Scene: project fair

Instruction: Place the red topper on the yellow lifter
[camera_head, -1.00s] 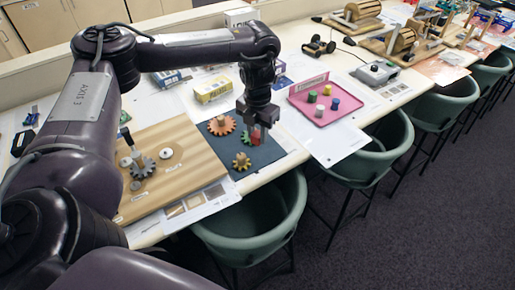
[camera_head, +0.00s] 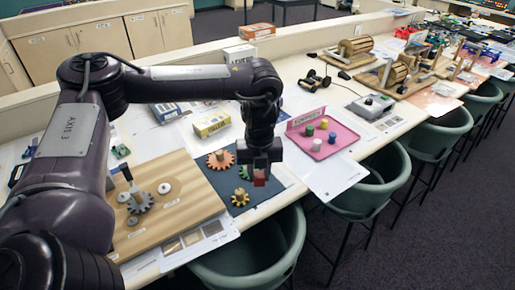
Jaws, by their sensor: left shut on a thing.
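The red topper (camera_head: 260,178) is a small red piece held between the fingers of my left gripper (camera_head: 260,171), whose jaws hide part of it. It is over the right side of the dark blue mat; its height above the mat is hard to judge. A yellow toothed piece with a peg (camera_head: 240,197), seemingly the yellow lifter, sits near the mat's front edge, to the lower left of the red topper. The two look apart. My right gripper is not in view.
On the mat (camera_head: 222,181) are an orange gear (camera_head: 220,159) and a green piece (camera_head: 243,173), close beside my gripper. A wooden gear board (camera_head: 180,206) lies left. A pink tray (camera_head: 340,139) with several coloured cylinders stands right. Green chairs line the table's front.

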